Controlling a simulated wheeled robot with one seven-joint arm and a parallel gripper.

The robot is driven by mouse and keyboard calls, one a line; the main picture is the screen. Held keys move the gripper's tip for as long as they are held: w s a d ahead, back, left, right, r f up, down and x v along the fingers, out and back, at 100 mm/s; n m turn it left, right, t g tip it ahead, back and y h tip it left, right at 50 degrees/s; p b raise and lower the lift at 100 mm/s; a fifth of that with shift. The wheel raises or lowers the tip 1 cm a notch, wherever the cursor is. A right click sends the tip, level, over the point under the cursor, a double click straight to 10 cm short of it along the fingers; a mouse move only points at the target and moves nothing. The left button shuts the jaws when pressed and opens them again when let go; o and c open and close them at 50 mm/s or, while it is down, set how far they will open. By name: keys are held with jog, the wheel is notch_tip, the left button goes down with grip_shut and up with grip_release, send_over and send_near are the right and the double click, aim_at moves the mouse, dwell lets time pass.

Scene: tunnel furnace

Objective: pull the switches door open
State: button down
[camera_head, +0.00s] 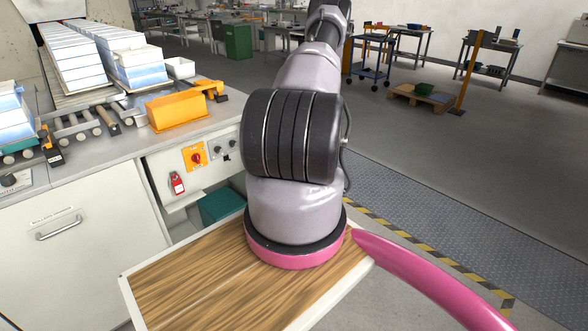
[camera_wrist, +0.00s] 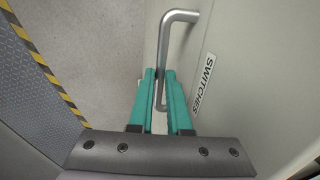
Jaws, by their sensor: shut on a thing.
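The switches door (camera_wrist: 255,55) is a pale panel on the right of the wrist view, with a black-and-white SWITCHES label (camera_wrist: 204,83). Its bent grey metal bar handle (camera_wrist: 164,48) runs down from the top middle of that view. My gripper (camera_wrist: 161,73), with two teal fingers, is shut on the handle, one finger on each side of it. In the head view my arm hides the gripper and the handle, and I cannot make out the switches door there.
Grey floor (camera_head: 430,135) is open at right.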

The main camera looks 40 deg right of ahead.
jog(key=shift+n, duration=0.8)
jog(key=shift+d, duration=2.5)
jog(key=c, duration=0.9)
grip_release()
jog(key=shift+o, duration=0.2)
notch_tip(320, 180, up, 10)
jog(key=d, duration=0.2)
jog(key=shift+r, duration=0.25)
jog(key=shift+s, duration=0.1)
